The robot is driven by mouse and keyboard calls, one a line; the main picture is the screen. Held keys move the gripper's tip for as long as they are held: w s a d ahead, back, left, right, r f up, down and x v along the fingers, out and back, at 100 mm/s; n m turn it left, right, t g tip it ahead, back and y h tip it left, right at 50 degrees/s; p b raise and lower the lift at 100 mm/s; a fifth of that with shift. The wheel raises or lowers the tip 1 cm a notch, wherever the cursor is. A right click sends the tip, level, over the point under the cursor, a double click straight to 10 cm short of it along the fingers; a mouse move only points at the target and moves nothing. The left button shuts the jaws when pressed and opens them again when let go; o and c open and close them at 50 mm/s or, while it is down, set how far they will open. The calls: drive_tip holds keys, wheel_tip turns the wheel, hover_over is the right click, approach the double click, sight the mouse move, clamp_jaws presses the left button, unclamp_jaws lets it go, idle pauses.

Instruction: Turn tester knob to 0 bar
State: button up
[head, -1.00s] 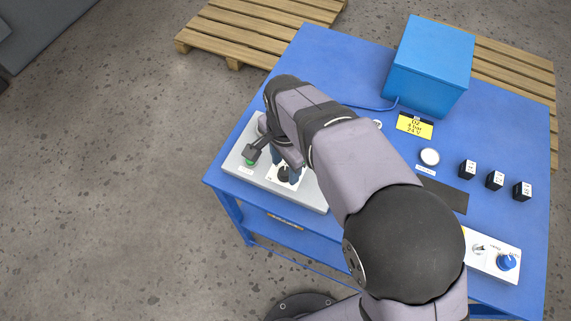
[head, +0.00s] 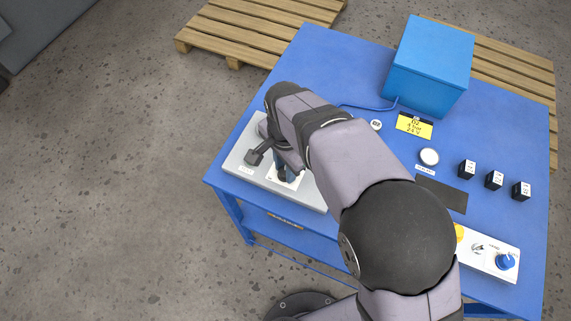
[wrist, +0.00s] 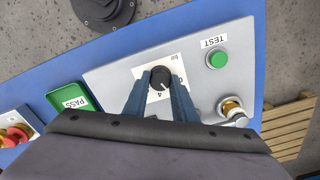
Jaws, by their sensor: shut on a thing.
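The tester is a grey sloped box (head: 305,197) at the table's near left corner. It also fills the middle of the wrist view (wrist: 208,70). Its black round knob (wrist: 158,74) sits on a white dial label (wrist: 148,70) with printed marks, a "4" below the knob and part of another mark to its right. The knob's exact setting is hard to read. My gripper (wrist: 161,84) is shut on the knob, one blue finger on each side. In the head view my gripper (head: 286,171) hides the knob.
The tester also bears a green TEST button (wrist: 217,59) and a brass fitting (wrist: 231,107). A green PASS plate (wrist: 73,98) lies beside it. On the blue table (head: 350,75) stand a blue box (head: 430,65), several black blocks (head: 494,180) and a control panel (head: 490,258).

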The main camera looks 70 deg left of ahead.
drive_tip(key=n+p, duration=0.1)
drive_tip(key=n, duration=0.2)
drive_tip(key=shift+r+n, duration=0.1)
drive_tip(key=shift+n, duration=0.3)
drive_tip(key=shift+a+n, duration=0.1)
drive_tip(key=shift+n, duration=1.8)
drive_tip(key=o, duration=1)
drive_tip(key=shift+o, duration=0.2)
drive_tip(key=shift+r+b, duration=0.75)
drive_tip(key=shift+r, duration=2.9)
